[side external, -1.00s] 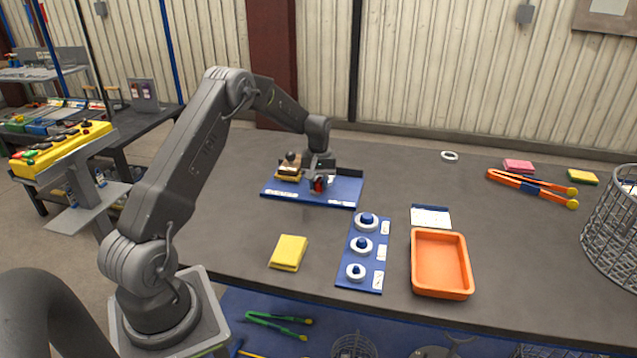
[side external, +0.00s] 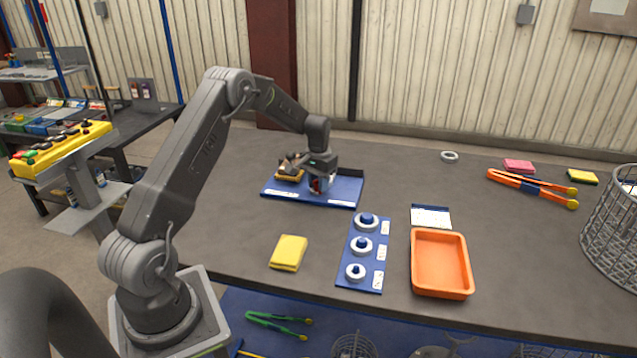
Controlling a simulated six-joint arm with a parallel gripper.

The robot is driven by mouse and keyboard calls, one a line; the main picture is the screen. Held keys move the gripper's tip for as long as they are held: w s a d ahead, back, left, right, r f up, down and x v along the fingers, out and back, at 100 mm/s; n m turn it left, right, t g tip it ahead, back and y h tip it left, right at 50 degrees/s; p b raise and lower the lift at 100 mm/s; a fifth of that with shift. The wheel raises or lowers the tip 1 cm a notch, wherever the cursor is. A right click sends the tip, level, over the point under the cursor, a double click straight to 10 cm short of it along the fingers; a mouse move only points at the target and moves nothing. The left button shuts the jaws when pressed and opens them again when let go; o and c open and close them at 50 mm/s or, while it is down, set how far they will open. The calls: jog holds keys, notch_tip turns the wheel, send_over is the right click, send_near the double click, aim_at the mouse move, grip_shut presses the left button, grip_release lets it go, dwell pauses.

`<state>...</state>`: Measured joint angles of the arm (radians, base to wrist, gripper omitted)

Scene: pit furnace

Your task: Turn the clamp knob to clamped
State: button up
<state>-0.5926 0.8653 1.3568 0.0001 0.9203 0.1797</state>
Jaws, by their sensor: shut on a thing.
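A blue clamp plate (side external: 345,195) lies on the table at the back, with a dark raised edge along its back right. A small yellowish block with a dark top (side external: 288,172) sits on its left part. A small red clamp knob (side external: 317,185) shows partly between my fingers on the plate's middle. My gripper (side external: 319,186) points down over the plate and is shut on the knob. The fingers hide most of the knob, so its exact setting cannot be read.
A blue board with several white rings on pegs (side external: 345,270), a yellow sponge (side external: 288,253) and an orange tray (side external: 440,293) lie nearer the front. Orange tongs (side external: 530,187), a white ring (side external: 450,156) and a wire basket (side external: 610,235) are to the right. The table between is clear.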

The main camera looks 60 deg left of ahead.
jog(key=shift+r, duration=0.1)
dwell(0.4)
jog(key=o, duration=0.9)
notch_tip(320, 180, up, 14)
jog(key=shift+f, duration=0.1)
